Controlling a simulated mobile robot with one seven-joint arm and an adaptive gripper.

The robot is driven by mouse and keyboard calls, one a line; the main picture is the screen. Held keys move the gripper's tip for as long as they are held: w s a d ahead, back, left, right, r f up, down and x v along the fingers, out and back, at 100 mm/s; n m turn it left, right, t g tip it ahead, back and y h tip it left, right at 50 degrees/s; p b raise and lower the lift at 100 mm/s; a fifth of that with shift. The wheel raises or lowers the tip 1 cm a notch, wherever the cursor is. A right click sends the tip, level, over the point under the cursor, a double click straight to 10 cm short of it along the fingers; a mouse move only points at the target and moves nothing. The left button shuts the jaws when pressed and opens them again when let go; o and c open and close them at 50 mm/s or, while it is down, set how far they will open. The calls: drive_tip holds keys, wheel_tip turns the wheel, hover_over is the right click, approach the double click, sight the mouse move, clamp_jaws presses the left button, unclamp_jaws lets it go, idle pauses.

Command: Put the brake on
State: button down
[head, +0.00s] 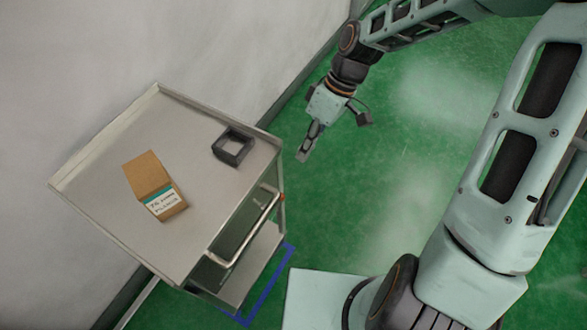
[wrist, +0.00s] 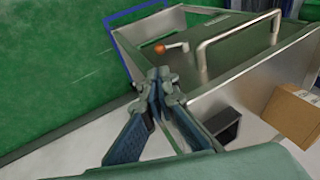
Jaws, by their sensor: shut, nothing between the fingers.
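A metal trolley (head: 95,185) stands by the wall; its rim also shows in the wrist view (wrist: 270,70). A small lever with an orange-red knob (head: 283,197) sits at the trolley's near right corner, beside the push handle (head: 243,232). In the wrist view the knob (wrist: 160,48) is at the end of a short metal arm, left of the handle (wrist: 236,40). My gripper (head: 303,157) is shut and empty, pointing down beside the trolley's right corner. In the wrist view its fingertips (wrist: 159,76) appear just below the knob, apart from it as far as I can tell.
A blue outline (head: 262,280) marks the green floor around the trolley. The floor to the right is clear. The wall is close behind.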

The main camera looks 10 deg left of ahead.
drive_tip(key=b+x, duration=0.2)
drive_tip(key=x, duration=1.1)
drive_tip(key=shift+f+b, duration=0.15)
drive_tip(key=shift+b, duration=0.2)
